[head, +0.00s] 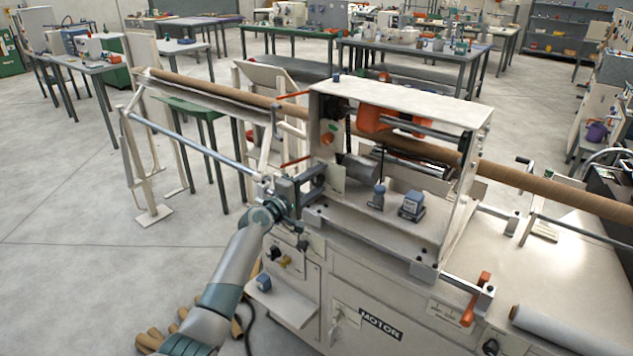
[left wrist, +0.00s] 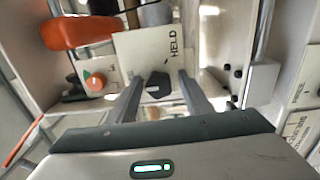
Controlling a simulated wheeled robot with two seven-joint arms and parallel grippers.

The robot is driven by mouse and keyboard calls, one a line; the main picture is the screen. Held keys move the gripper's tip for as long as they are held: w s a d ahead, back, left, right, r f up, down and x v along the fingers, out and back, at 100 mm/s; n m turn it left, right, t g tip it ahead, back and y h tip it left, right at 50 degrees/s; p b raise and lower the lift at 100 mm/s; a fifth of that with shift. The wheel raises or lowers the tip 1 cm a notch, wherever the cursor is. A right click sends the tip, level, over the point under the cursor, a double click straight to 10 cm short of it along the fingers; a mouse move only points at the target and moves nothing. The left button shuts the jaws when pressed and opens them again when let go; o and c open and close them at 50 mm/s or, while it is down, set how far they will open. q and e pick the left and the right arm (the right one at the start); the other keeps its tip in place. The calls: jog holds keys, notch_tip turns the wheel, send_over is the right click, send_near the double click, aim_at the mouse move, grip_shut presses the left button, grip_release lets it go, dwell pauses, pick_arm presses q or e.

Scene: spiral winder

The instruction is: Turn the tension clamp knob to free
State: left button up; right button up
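The tension clamp knob (left wrist: 158,84) is a dark, angular knob in the left wrist view. It sits in front of a cream plate (left wrist: 146,50) with the word HELD printed at its right side. My left gripper (left wrist: 160,80) has one finger on each side of the knob, with gaps showing, so it looks open around it. In the head view, my left gripper (head: 318,178) reaches the left end of the winder's housing (head: 400,100), and the knob is hidden there. My right gripper is in neither view.
An orange part (left wrist: 78,30) and a round orange knob (left wrist: 95,80) are left of the plate. A long brown tube (head: 520,178) runs through the machine. A blue-grey block (head: 412,206) stands on the machine deck. Floor at left is open.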

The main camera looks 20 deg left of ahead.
pick_arm(q)
jog(key=shift+s, duration=0.15)
jog(key=b+v, duration=0.1)
jog(key=v, duration=1.6)
jog(key=shift+b, duration=0.4)
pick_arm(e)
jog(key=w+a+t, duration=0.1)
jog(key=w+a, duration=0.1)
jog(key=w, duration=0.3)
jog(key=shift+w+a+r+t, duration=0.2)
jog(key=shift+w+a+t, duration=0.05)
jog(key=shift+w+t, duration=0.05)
